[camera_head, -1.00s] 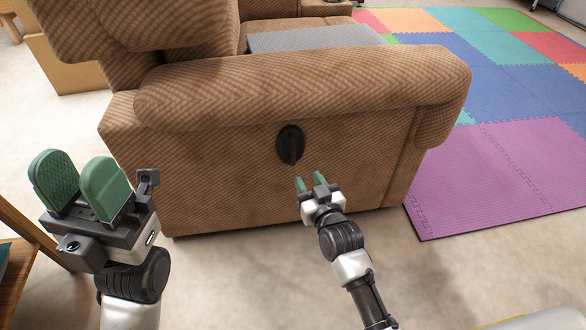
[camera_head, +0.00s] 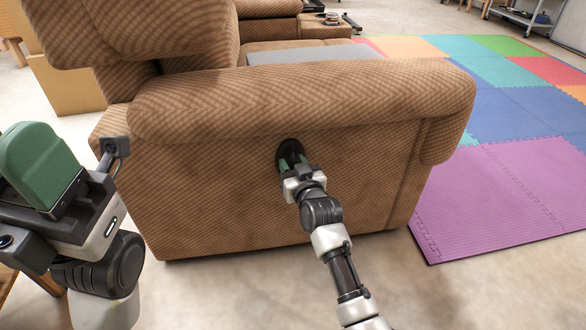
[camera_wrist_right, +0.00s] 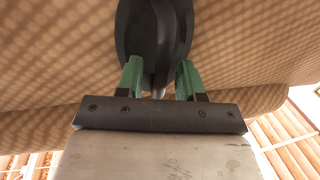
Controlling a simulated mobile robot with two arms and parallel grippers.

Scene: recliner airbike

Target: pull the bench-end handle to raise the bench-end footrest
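The brown patterned recliner bench (camera_head: 350,200) stands ahead, its end panel facing me. The black oval handle (camera_head: 292,148) sits on that panel below the armrest, partly hidden by my right gripper (camera_head: 292,163). In the right wrist view, the handle (camera_wrist_right: 150,35) has a raised lever in its middle. The green fingers of my right gripper (camera_wrist_right: 160,78) are open, one on each side of the lever's lower end, with gaps showing. My left gripper (camera_head: 40,165) is at the left edge, partly cut off, held away from the bench. The footrest is not clearly visible.
A coloured foam mat (camera_head: 500,190) covers the floor to the right. A cardboard box (camera_head: 68,85) stands behind the bench at the left. A wheeled cart (camera_head: 525,18) is far off at the top right. Bare floor lies in front of the bench.

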